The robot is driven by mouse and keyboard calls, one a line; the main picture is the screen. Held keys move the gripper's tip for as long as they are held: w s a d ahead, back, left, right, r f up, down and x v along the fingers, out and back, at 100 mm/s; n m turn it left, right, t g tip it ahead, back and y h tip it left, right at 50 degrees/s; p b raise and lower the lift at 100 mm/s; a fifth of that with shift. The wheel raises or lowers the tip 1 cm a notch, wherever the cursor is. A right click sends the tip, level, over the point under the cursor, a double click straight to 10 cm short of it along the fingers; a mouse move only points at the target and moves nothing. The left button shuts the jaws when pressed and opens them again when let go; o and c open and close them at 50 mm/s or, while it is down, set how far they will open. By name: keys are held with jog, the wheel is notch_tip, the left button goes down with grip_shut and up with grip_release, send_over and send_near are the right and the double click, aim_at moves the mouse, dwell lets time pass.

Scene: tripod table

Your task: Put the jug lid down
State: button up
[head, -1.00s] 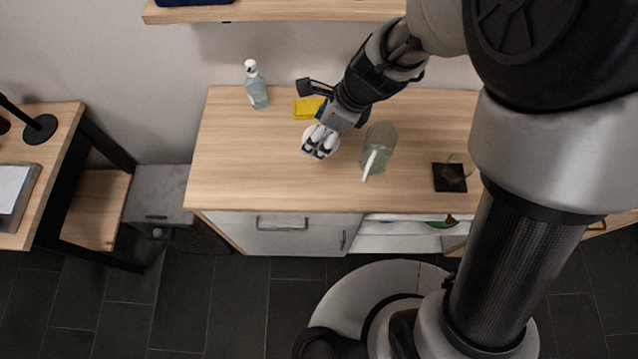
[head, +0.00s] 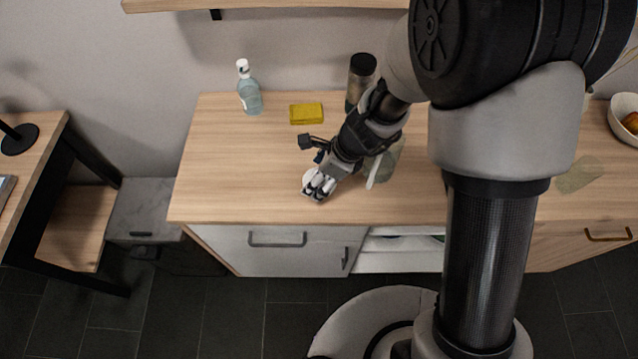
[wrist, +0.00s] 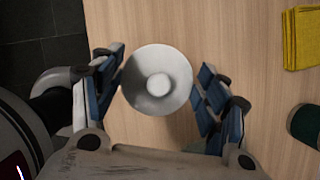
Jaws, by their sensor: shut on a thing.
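The jug lid (wrist: 157,85) is a round, pale grey disc with a knob in its middle, seen from above in the wrist view. My gripper (head: 318,188) is shut on it, with a finger pad on either side. In the head view the lid (head: 309,180) is a small white shape partly hidden by the fingers, over the front-middle of the wooden counter (head: 235,180). I cannot tell whether it touches the counter. The clear jug (head: 384,170) stands just right of my gripper, partly hidden by my arm.
A dark bottle (head: 361,76) stands behind my arm. A white bowl (head: 624,112) is at far right. The counter left of my gripper is clear.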

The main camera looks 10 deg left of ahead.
notch_tip(320, 180, down, 3)
jog(key=shift+f+b, duration=0.2)
jog(key=shift+b, duration=0.6)
jog(key=shift+f, duration=0.2)
jog(key=o, duration=0.9)
jog(key=shift+r, duration=0.1)
jog(key=shift+r, duration=0.25)
jog(key=p+v, duration=0.6)
jog(key=v, duration=0.5)
jog(key=shift+d+r+p, duration=0.15)
jog(key=shift+r+p, duration=0.15)
jog(key=shift+r, duration=0.1)
